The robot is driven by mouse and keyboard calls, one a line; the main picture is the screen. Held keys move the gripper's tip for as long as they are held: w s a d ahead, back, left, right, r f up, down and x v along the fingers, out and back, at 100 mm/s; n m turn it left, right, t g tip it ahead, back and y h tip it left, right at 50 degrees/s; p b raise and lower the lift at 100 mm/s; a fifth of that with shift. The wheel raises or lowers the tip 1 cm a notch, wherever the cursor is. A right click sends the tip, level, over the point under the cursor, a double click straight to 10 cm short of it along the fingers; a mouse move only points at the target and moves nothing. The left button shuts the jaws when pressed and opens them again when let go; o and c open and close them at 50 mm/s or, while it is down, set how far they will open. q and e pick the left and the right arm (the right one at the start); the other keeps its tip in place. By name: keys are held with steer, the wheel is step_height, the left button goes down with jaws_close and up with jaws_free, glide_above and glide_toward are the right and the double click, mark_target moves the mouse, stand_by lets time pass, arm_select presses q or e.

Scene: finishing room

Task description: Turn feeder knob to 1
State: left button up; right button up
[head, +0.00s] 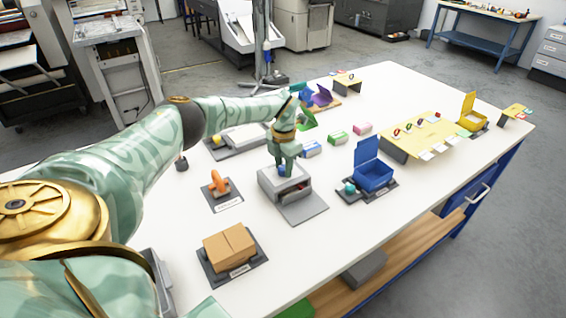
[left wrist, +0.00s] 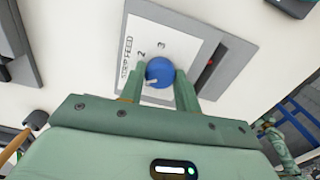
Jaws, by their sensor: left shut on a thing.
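The feeder (head: 282,184) is a grey box with a sloping front tray on the white table. Its blue knob (left wrist: 160,71) sits on a white plate (left wrist: 143,42) marked STRIP FEED, with 2 and 3 readable. The 1 is not visible. A pale pointer mark on the knob points to the lower left in the left wrist view, away from 2 and 3. My left gripper (head: 284,168) reaches down from above and is shut on the knob, one finger on each side. My right gripper shows at most as a small green and gold part (left wrist: 279,148), its jaws unclear.
An orange object (head: 219,183) on a dark pad and a brown box (head: 229,247) stand left of the feeder. A blue open box (head: 373,172) stands to its right. Small coloured boxes (head: 337,138) lie behind. Bare tabletop surrounds the feeder.

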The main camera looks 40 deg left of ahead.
arm_select(q)
steer(key=shift+r+m, duration=0.1)
steer(key=shift+m, duration=0.8)
steer(key=o, duration=1)
step_height(320, 180, up, 16)
steer(key=p, duration=0.3)
steer(key=shift+r, duration=0.1)
